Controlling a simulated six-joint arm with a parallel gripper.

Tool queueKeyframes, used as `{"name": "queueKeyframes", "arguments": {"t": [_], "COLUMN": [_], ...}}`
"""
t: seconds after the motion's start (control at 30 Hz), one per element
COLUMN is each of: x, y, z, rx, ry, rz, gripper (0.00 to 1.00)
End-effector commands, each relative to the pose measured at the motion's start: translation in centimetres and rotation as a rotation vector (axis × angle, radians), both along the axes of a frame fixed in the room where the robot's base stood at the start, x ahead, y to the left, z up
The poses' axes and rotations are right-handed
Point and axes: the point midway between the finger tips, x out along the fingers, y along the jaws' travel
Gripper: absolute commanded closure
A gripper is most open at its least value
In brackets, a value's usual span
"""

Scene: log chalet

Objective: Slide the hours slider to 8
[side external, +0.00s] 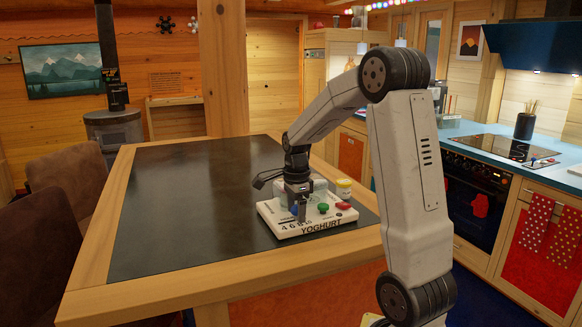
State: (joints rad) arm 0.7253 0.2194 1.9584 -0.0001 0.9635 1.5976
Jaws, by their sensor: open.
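A white panel marked YOGHURT (280,222) lies on the dark table top. Along its front left edge it carries a row of numbers, of which 4, 6 and 8 can be made out. A small blue part (294,209) shows beside my fingers, just above the numbers; I cannot tell whether it is the hours slider's knob. My gripper (300,212) points down over the left part of the panel, close to the number row, and is open. Its fingers hide part of the slider track, so the slider's setting and any contact cannot be told.
A green knob (323,208) and a red knob (343,205) sit on the panel, right of my fingers. A jar with a yellow lid (343,184) stands behind them. The table top (180,210) is clear to the left. A wooden post rises behind the table.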

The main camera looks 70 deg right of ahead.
Motion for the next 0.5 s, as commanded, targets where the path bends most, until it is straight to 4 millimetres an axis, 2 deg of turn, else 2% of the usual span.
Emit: {"name": "queueKeyframes", "arguments": {"t": [0.5], "x": [0.0], "y": [0.0], "z": [2.9], "rx": [-0.001], "ry": [-0.001], "rz": [0.0], "gripper": [0.24]}}
